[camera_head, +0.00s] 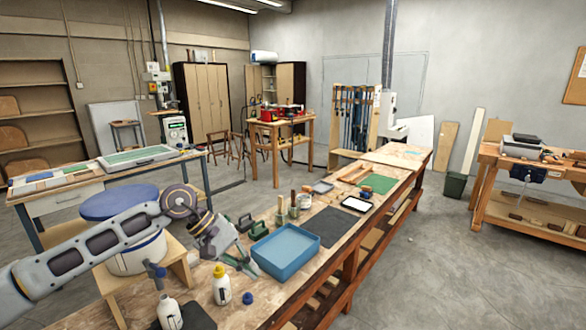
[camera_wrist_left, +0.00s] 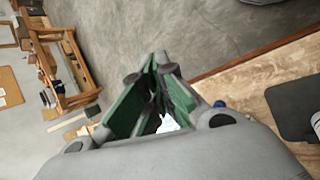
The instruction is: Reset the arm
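My left arm comes in from the left in the head view, and my left gripper (camera_head: 257,274) hangs low over the near part of the long wooden workbench, just left of the blue tray (camera_head: 287,252). In the left wrist view its two green-padded fingers (camera_wrist_left: 154,62) lean together toward their tips. The gripper looks shut, and I see nothing held in it. My right gripper is not in view.
A dark mat (camera_head: 327,227) and green pad (camera_head: 379,183) lie farther along. A blue-topped stool (camera_head: 118,202) stands beside my arm.

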